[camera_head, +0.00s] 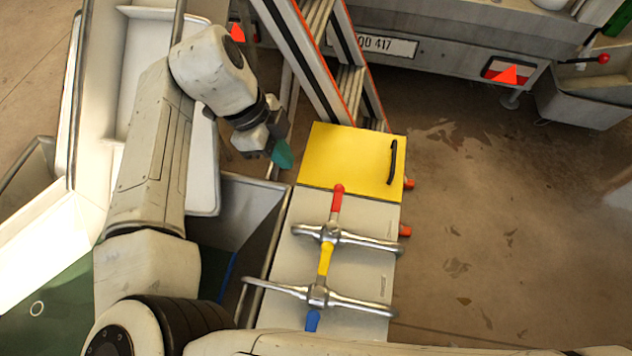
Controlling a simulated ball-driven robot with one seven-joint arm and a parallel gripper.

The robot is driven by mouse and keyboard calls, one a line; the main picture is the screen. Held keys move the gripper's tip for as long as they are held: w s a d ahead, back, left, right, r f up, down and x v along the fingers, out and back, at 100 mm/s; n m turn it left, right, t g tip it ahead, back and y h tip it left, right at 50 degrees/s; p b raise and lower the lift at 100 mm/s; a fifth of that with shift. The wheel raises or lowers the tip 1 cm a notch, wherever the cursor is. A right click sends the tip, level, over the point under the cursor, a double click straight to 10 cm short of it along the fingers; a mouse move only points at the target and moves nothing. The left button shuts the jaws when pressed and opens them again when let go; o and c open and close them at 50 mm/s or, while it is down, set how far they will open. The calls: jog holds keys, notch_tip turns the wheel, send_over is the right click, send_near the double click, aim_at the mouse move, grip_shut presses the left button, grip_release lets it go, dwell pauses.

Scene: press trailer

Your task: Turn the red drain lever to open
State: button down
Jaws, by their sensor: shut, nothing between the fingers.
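A red lever handle (338,198) stands at the head of a row of coloured handles on a grey panel, just below a yellow lid (345,160). A yellow handle (325,259) and a blue handle (312,320) follow below it. Another lever with a red knob (603,58) sticks out at the upper right, by the trailer's rear. I cannot tell which red one is the drain lever. My gripper (282,154), with teal fingertips, is shut and empty. It is at the yellow lid's left, up and left of the red handle, apart from it.
Two metal crossbars (345,238) jut sideways among the handles. The yellow lid has a black grip (393,162). A ladder (340,60) leans behind it. A grey bin (590,105) stands at the upper right. The brown floor (500,230) at right is clear.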

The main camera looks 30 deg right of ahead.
aim_at(336, 208)
jog(key=shift+w+f, duration=0.1)
dwell(0.3)
jog(key=s+d+f+p, duration=0.3)
jog(key=s+d+f, duration=0.2)
jog(key=f, duration=0.4)
jog(key=shift+s+d+f, duration=0.15)
jog(key=shift+s+d, duration=0.1)
